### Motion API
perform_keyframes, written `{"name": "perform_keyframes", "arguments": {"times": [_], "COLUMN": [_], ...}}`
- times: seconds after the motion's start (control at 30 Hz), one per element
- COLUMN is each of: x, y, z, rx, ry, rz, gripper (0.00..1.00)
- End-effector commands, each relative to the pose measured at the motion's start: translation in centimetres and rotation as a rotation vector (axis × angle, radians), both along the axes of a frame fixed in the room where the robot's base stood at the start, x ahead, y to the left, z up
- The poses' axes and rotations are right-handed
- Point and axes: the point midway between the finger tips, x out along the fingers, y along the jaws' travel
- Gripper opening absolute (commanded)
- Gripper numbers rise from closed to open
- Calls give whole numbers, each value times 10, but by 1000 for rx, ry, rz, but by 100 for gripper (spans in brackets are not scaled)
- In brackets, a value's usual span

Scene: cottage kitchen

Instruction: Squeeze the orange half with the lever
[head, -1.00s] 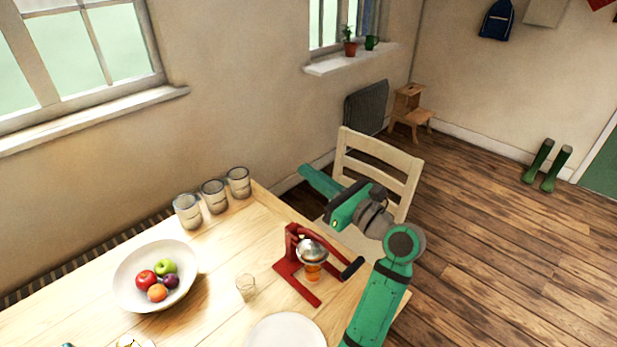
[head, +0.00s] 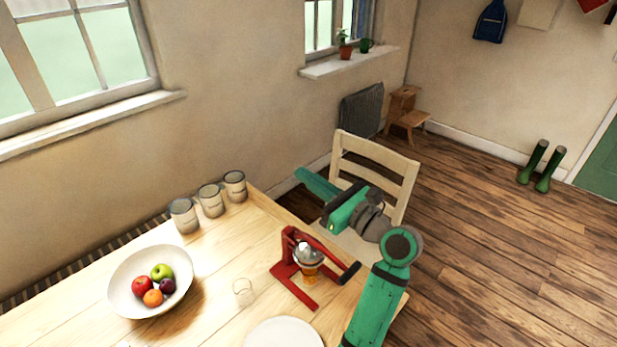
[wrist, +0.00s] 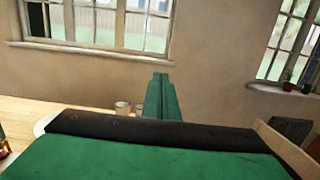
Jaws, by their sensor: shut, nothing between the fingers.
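A red juice press (head: 287,256) stands on the table's right part. Its lever slopes down to the right and ends in a black grip (head: 350,272). A silver part (head: 309,257) sits in the middle of the press, with something orange (head: 307,280) below it. I cannot tell an orange half apart there. My gripper (head: 302,176) is above and behind the press, near the chair, apart from the lever. In the wrist view its green fingers (wrist: 161,97) are together and empty, pointing towards the wall and window.
A white bowl of fruit (head: 122,284), a small clear glass (head: 243,293) and a white plate (head: 284,335) are on the table (head: 215,262). Several jars, one being the nearest jar (head: 184,216), line the back edge. A wooden chair (head: 375,152) stands behind my arm.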

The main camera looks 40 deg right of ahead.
Motion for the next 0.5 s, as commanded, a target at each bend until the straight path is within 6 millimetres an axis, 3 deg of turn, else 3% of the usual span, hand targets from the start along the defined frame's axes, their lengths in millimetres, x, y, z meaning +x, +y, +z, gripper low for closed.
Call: {"name": "perform_keyframes", "arguments": {"times": [0.17,0.37,0.5], "x": [-1,-4,-28], "y": [0,3,1], "z": [-7,-40,-55], "rx": [1,4,1], "ry": [1,3,2], "rz": [0,7,5], "gripper": [0,0,0]}}
